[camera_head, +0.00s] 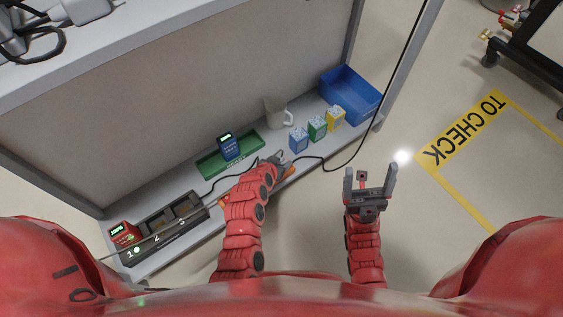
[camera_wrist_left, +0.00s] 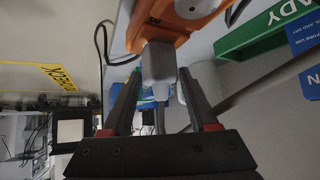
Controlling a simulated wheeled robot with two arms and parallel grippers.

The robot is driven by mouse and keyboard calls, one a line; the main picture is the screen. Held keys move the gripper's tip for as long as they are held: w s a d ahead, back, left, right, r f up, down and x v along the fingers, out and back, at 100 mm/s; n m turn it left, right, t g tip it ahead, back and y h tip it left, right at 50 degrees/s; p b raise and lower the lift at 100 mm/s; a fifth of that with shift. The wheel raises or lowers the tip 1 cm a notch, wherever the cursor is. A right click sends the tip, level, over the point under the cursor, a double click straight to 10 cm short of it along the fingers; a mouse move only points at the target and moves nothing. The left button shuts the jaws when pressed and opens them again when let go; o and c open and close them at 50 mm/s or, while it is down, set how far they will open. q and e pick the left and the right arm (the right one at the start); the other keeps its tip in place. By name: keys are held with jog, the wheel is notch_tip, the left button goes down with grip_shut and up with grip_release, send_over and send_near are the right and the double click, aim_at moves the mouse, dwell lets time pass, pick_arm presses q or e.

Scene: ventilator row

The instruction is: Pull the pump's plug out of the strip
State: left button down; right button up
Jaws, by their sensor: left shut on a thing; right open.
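The orange power strip (camera_head: 291,171) lies at the shelf's front edge in the head view, mostly hidden by my left arm. It also shows at the top of the left wrist view (camera_wrist_left: 190,18). My left gripper (camera_head: 279,157) is at the strip. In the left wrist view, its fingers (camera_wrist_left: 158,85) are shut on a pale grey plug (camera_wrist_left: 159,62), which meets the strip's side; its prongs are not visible. My right gripper (camera_head: 371,180) is open and empty, in front of the shelf over the floor. I cannot make out the pump's cord end to end.
A black cable (camera_head: 357,150) hangs past the shelf's right end. On the shelf are a green tray (camera_head: 210,169) with a blue device (camera_head: 229,147), a dark dock (camera_head: 155,240) with a red device (camera_head: 122,232), a mug (camera_head: 275,112), several small boxes (camera_head: 317,128) and a blue bin (camera_head: 352,98).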

pick_arm(q)
jog(key=shift+r, duration=0.2)
dwell(0.5)
jog(key=shift+r+p, duration=2.15)
jog(key=shift+r, duration=0.2)
